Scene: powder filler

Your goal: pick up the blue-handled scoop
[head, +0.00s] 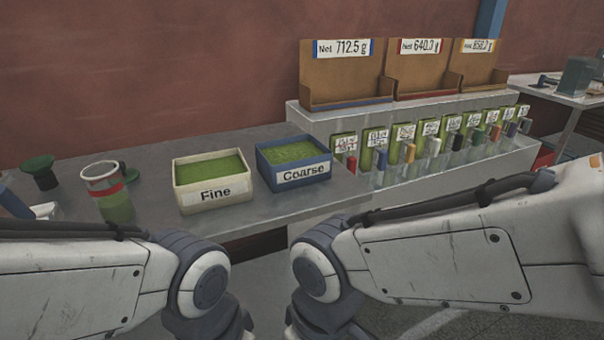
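Several upright pieces with coloured handles stand in a row along the front of the grey stepped stand (440,165), each beside a small green labelled pack. One with a blue handle (381,158) is second from the left, between a red one (351,163) and a yellow one (410,153). My arms cross the bottom of the head view, and both grippers are out of the picture.
A cream "Fine" bin (214,193) and blue "Coarse" bin (300,176) of green powder stand on the bench (150,195). A clear red-banded jar (106,190) is left of them. Cardboard boxes with weight labels (342,75) top the stand. A side table (560,95) stands behind right.

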